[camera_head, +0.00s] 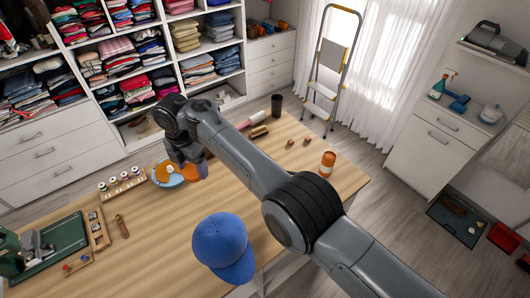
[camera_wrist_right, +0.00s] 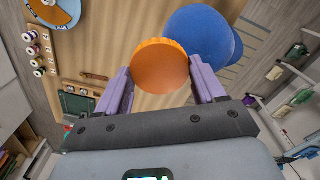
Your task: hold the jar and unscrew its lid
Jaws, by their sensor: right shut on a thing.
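My right gripper (camera_head: 193,172) reaches down over the left-middle part of the table. In the right wrist view its two purple fingers (camera_wrist_right: 158,88) are shut on a round orange lid (camera_wrist_right: 160,68), one finger on each side. The lid faces the camera and hides whatever is beneath it, so I cannot see the jar body. In the head view the lid is mostly covered by my gripper and blends with the orange there. My left gripper is not in view.
A blue and orange round dish (camera_head: 166,178) lies just left of the gripper. A blue cap (camera_head: 222,245) is at the front edge. Table space right of the cap is clear.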

